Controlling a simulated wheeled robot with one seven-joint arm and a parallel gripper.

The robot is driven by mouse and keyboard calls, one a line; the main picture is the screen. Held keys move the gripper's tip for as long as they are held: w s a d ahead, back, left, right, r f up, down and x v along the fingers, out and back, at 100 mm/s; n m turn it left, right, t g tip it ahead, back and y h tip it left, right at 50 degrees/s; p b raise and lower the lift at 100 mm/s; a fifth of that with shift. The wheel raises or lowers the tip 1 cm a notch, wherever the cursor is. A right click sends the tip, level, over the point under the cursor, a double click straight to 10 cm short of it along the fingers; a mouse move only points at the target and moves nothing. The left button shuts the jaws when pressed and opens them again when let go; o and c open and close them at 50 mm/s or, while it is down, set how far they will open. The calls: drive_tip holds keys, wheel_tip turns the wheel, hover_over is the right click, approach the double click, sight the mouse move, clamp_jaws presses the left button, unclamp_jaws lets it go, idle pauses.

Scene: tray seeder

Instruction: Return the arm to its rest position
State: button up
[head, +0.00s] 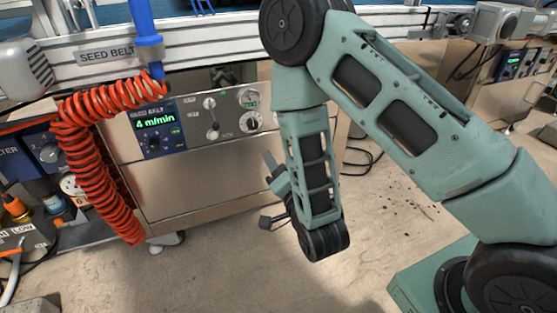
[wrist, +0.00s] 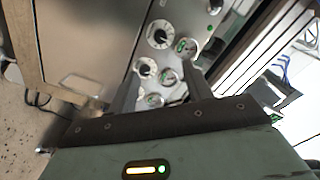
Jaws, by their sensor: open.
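My green arm bends at a high elbow, and its forearm hangs down in front of the seed belt cabinet (head: 200,178) in the head view. My gripper (head: 268,163) shows partly behind the forearm there, pointing up and toward the cabinet. In the wrist view my gripper (wrist: 162,90) has its two fingers spread apart with nothing between them. Beyond the fingers is a metal panel with several round dials (wrist: 160,35). The gripper appears apart from the panel.
The seed belt panel has a lit display (head: 155,120) reading 4 m/min, a lever (head: 211,115) and dials. A red coiled hose (head: 95,165) hangs at the left below a blue pipe (head: 146,30). Another machine (head: 500,75) stands at the right. The floor between is largely clear.

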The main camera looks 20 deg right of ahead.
idle(0.5)
drive_tip(key=s+a+r+n+g+y+p, duration=0.1)
drive_tip(key=s+a+r+n+g+y, duration=0.1)
drive_tip(key=s+a+r+n+g, duration=0.25)
drive_tip(key=s+a+r+n+g+y+p, duration=0.1)
drive_tip(key=s+a+n+g+y, duration=0.15)
drive_tip(key=a+n+g, duration=0.35)
drive_tip(key=s+d+r+n+g+h+p, duration=0.15)
drive_tip(key=s+r+n+g, duration=0.3)
drive_tip(key=s, duration=0.45)
drive_tip(key=s+d+r+n+g+h+p, duration=0.1)
drive_tip(key=s+d+r+n+g+h, duration=0.15)
drive_tip(key=s+r, duration=0.45)
wheel_tip(320, 180, up, 35)
drive_tip(key=s+p, duration=0.1)
drive_tip(key=p, duration=3.6)
drive_tip(key=shift+s+d+p, duration=0.2)
drive_tip(key=shift+s+p, duration=0.1)
drive_tip(key=shift+s, duration=0.1)
drive_tip(key=shift+f+g, duration=0.15)
drive_tip(key=shift+g, duration=0.1)
